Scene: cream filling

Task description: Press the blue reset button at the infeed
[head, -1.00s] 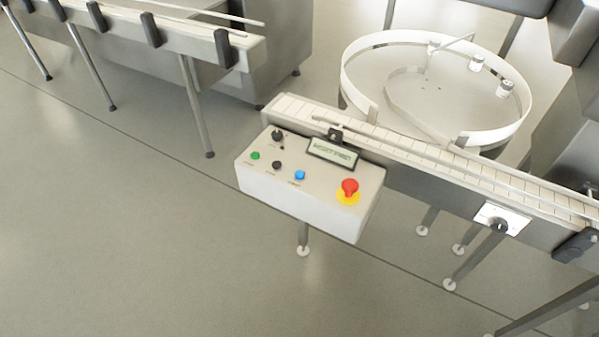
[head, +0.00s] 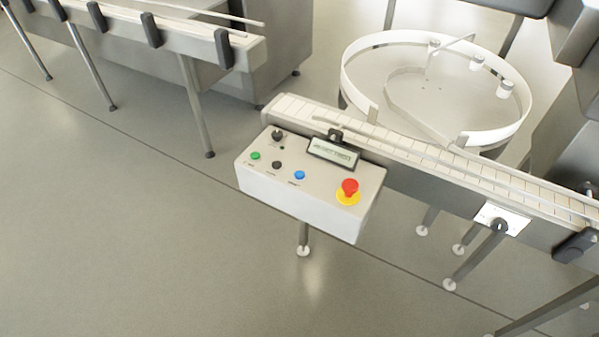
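The blue button (head: 299,175) sits on the sloped top of a light grey control box (head: 270,193), near the middle of its front edge. A black button (head: 277,165) and a green button (head: 255,156) are to its left. A red emergency stop (head: 349,187) on a yellow ring is to its right. A small display (head: 333,153) is behind it; its text is too blurred to read. Nothing covers the blue button. Neither of my grippers shows in the head view.
A slatted conveyor (head: 420,155) runs behind the box to the right. A round turntable (head: 395,75) with several small white jars stands behind it. A white plate with a black knob (head: 499,225) is on the conveyor's side. Open floor (head: 130,240) lies in front and left.

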